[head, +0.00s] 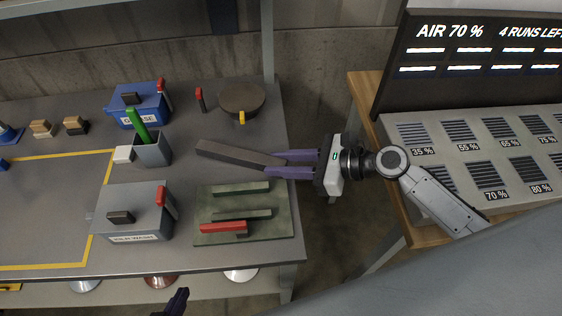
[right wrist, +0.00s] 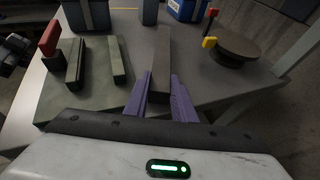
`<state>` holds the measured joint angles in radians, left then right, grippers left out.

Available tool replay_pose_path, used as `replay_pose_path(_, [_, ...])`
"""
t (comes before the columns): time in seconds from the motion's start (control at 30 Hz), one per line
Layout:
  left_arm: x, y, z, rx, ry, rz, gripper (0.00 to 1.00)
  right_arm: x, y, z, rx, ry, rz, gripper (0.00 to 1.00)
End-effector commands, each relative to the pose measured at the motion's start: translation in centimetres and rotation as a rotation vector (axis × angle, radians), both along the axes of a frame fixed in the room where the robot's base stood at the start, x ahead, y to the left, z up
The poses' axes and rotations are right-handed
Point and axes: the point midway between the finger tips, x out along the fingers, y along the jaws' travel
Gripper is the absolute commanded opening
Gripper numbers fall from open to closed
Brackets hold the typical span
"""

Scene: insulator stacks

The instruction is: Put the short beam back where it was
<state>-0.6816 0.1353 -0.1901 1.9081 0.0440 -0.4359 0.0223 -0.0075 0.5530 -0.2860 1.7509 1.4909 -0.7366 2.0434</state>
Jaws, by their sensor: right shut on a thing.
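A grey-brown beam (head: 235,154) is held flat by my right gripper (head: 286,164), which is shut on its right end over the right part of the table. In the right wrist view the beam (right wrist: 162,55) points away from me between the purple fingers (right wrist: 160,88). On the green mat (head: 205,237), just nearer than the held beam, lie a green bar (head: 240,188), a darker green bar (head: 243,214) and a red-topped piece (head: 223,227). Only a dark part of my left gripper (head: 180,298) shows at the bottom edge; its fingers are unclear.
A grey box (head: 135,205) with a red lever and a grey cup (head: 152,150) stand left of the beam. A blue box (head: 138,105) and a brown round disc (head: 242,97) stand at the back. A panel of slotted plates (head: 480,150) is at right.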

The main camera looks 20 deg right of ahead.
Motion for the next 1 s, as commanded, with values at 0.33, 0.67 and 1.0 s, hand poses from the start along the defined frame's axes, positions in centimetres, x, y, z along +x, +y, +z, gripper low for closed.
replay_pose_path(0.33, [0.0, 0.0, 0.0, 0.0, 0.0, 0.0, 0.0, 0.0, 0.0, -0.2, 0.0, 0.0, 0.0, 0.31])
replay_pose_path(0.67, [-0.3, 0.0, -0.1, -0.001, 0.004, 0.0, 0.0, -1.9, -2.7, 1.3, -0.005, 0.001, 0.001, 0.31])
replay_pose_path(1.0, [-0.3, -0.1, -0.3, 0.0, 0.005, 0.0, 0.0, -5.4, -7.8, 3.9, -0.001, 0.004, 0.0, 0.31])
